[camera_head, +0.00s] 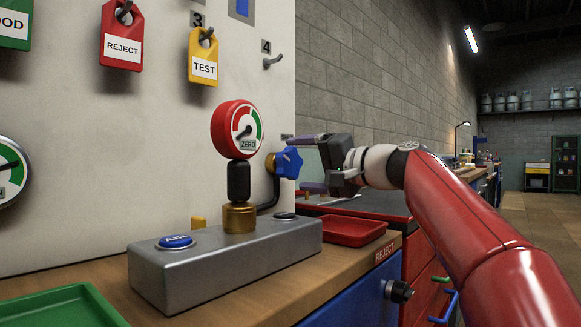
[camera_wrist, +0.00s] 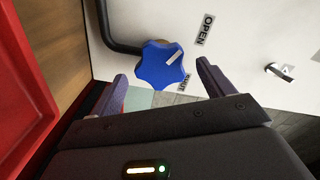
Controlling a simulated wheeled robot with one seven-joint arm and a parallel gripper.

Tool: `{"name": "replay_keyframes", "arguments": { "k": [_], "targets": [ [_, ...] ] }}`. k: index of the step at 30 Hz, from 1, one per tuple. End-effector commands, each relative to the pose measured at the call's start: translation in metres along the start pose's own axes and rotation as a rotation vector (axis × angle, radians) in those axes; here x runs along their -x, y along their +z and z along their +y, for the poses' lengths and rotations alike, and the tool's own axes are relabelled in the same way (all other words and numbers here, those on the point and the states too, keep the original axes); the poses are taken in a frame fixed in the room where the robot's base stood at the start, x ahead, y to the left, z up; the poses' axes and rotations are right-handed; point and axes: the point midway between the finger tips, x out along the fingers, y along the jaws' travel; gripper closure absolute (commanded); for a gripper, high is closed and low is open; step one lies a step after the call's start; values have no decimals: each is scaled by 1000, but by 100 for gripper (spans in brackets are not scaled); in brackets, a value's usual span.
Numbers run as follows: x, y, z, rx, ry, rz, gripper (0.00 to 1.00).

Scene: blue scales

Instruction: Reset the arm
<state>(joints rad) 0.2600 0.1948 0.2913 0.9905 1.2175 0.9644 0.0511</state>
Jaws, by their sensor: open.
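My gripper (camera_head: 298,163) is open and empty, with its two fingers spread one above the other in the head view and pointing left at a blue lobed valve knob (camera_head: 288,162). In the wrist view the fingertips (camera_wrist: 162,75) lie to either side of the knob (camera_wrist: 165,65), nearer the camera; they look apart from it. A white mark crosses the knob's face. My red arm reaches in from the lower right.
A gauge (camera_head: 238,130) stands on a grey block (camera_head: 225,262) with a blue button (camera_head: 176,242). A red tray (camera_head: 352,232) sits below my gripper, a green tray (camera_head: 62,306) at front left. REJECT (camera_head: 122,45) and TEST (camera_head: 203,68) tags hang on the panel; hook 4 (camera_head: 272,62) is empty.

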Motion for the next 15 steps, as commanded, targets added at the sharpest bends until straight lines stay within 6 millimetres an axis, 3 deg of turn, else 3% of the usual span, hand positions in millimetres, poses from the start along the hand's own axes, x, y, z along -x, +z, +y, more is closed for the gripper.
{"name": "replay_keyframes", "arguments": {
  "k": [6, 15],
  "targets": [
    [22, 0, 0, 0, 1, 0, 19],
    [24, 0, 0, 0, 0, -1, 19]
  ]
}}
